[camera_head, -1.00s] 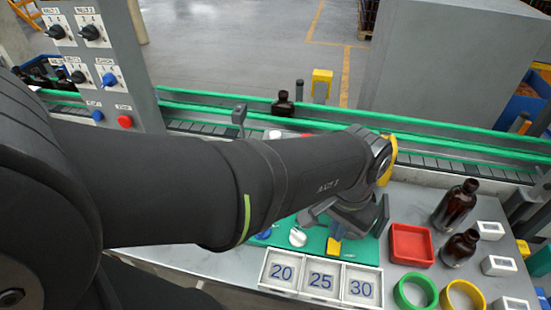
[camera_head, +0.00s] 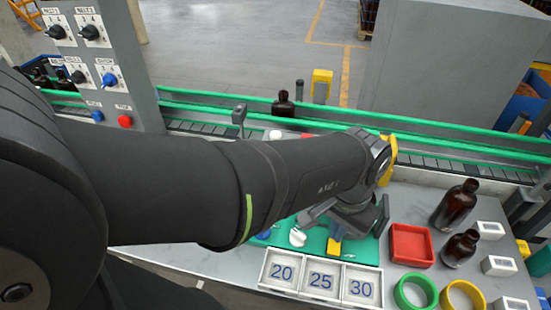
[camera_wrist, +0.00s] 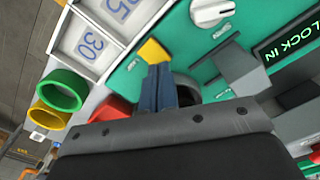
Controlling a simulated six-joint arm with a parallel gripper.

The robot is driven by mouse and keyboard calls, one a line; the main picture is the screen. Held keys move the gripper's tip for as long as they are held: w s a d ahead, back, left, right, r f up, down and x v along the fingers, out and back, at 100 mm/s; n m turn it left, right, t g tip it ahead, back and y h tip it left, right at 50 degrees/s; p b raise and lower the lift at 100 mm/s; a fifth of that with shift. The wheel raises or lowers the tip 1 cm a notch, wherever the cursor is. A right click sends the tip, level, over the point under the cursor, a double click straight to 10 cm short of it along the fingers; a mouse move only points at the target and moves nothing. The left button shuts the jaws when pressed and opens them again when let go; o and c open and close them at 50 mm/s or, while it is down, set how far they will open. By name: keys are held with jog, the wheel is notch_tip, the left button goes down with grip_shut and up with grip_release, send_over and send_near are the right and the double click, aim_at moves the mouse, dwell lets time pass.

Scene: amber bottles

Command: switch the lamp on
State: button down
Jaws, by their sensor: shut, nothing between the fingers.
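I cannot make out a lamp for certain in either view. A green panel (camera_head: 312,243) lies on the bench below my gripper (camera_head: 338,229). It carries a white knob (camera_head: 298,237), a blue round part (camera_head: 264,234) and a yellow piece (camera_head: 334,246). In the wrist view the green panel (camera_wrist: 130,77) shows the white knob (camera_wrist: 212,11) and a dark display (camera_wrist: 290,50) with green letters. My gripper (camera_wrist: 156,68) is shut and empty, its dark blue fingers together close to the yellow piece (camera_wrist: 153,50). I cannot tell whether they touch.
Number trays (camera_head: 321,280) stand in front of the panel. A red tray (camera_head: 411,245), green ring (camera_head: 415,291), yellow ring (camera_head: 462,297) and amber bottles (camera_head: 456,206) (camera_head: 460,247) are to the right. A control cabinet (camera_head: 98,60) stands left. A green-railed conveyor (camera_head: 440,143) runs behind.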

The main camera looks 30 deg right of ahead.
jog(key=shift+f, duration=0.6)
notch_tip(320, 180, up, 7)
dwell(1.0)
jog(key=shift+f, duration=3.5)
jog(key=shift+r, duration=0.1)
